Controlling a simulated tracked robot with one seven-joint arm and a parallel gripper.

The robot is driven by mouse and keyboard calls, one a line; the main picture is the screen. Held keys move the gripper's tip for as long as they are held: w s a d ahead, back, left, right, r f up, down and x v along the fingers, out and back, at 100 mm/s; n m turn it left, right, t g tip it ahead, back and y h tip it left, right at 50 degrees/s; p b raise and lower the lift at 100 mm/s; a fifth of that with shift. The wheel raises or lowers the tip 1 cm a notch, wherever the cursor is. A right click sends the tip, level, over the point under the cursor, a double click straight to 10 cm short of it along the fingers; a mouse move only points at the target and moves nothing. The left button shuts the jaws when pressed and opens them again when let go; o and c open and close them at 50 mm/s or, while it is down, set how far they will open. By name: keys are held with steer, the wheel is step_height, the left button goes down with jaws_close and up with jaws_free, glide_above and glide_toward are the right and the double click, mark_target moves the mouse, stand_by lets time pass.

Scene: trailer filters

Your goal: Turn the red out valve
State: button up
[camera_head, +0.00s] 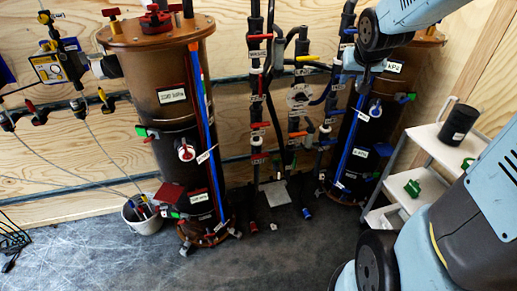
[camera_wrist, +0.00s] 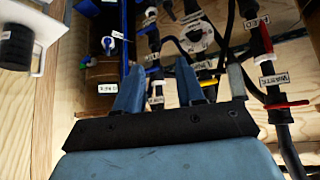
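Several red valve handles sit on the black pipes between the two brown tanks. In the head view one red handle (camera_head: 260,37) is above a label like "WASTE", with others lower, including one red handle (camera_head: 298,134) on the middle pipe. I cannot read which label says "out". In the wrist view a red handle (camera_wrist: 287,105) is beside the "WASTE" label at the right, clear of my fingers. My gripper (camera_wrist: 159,66) is open, its two blue fingers apart with nothing visibly gripped. It points toward the pipes; the distance is unclear. In the head view my arm hides part of the right tank.
A large brown tank (camera_head: 165,90) stands left of the pipes; another brown tank (camera_head: 395,85) is at right. A white shelf cart (camera_head: 430,140) with a black cylinder (camera_head: 459,124) stands at right. A white bucket (camera_head: 146,224) is on the floor.

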steer(key=w+a+f+t+y, duration=0.1)
steer(key=w+a+f+y, duration=0.15)
steer(key=w+f, duration=1)
steer(key=m+t+y, duration=0.5)
steer(key=m+y, duration=0.4)
steer(key=y, duration=0.1)
glide_toward(260, 156)
steer(key=shift+m, duration=0.3)
steer(key=x, duration=1)
steer(key=shift+w+f, duration=0.2)
steer(key=shift+f, duration=0.15)
steer(key=shift+c, duration=0.3)
jaws_close()
